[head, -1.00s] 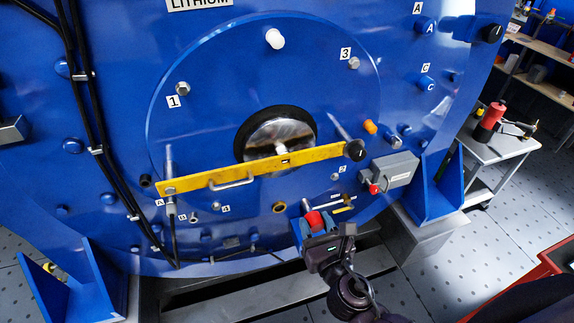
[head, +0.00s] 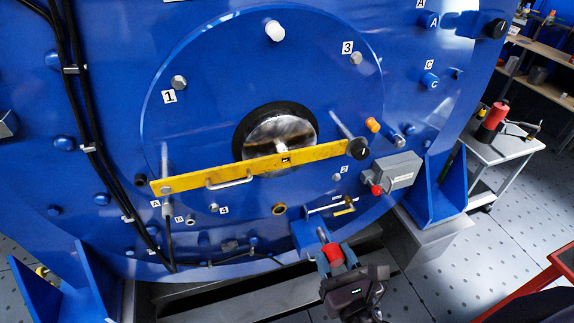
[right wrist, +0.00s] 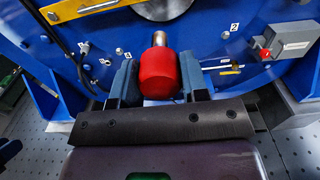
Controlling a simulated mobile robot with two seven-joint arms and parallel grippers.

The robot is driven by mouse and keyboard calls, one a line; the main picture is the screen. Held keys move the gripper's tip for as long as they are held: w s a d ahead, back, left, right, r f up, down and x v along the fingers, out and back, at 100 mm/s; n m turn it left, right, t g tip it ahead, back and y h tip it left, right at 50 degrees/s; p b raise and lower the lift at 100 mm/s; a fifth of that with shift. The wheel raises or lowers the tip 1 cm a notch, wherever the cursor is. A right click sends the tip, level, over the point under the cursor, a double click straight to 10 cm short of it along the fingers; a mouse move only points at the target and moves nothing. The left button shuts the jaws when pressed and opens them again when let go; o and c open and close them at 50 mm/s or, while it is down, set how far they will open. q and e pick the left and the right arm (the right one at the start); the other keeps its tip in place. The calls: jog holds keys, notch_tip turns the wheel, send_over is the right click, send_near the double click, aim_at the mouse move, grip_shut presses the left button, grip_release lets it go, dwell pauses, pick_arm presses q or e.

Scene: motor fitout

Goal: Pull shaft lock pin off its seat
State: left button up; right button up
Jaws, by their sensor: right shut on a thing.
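The shaft lock pin has a red knob (head: 334,254) and a short metal shank (head: 322,234). My right gripper (head: 335,260) is shut on the red knob, with one finger on each side. The right wrist view shows the red knob (right wrist: 158,74) between the fingers of the right gripper (right wrist: 159,80), with the metal shank (right wrist: 158,38) pointing toward the motor. The blue bracket (head: 303,237) at the lower motor face is just beyond the shank. I cannot tell whether the shank's tip is still inside its seat. My left gripper is not in view.
A yellow bar (head: 240,167) with a handle crosses the round shaft end (head: 280,140). A grey box (head: 398,168) with a red button sits right of the bracket. Black cables (head: 85,150) run down the left. A white cart (head: 497,150) stands at the right.

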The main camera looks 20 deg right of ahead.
jog(key=shift+s+f+b, duration=0.15)
jog(key=shift+s+b, duration=1.1)
jog(key=shift+s, duration=0.6)
jog(key=shift+s+r, duration=0.1)
jog(key=shift+r, duration=0.1)
jog(key=shift+d, duration=0.15)
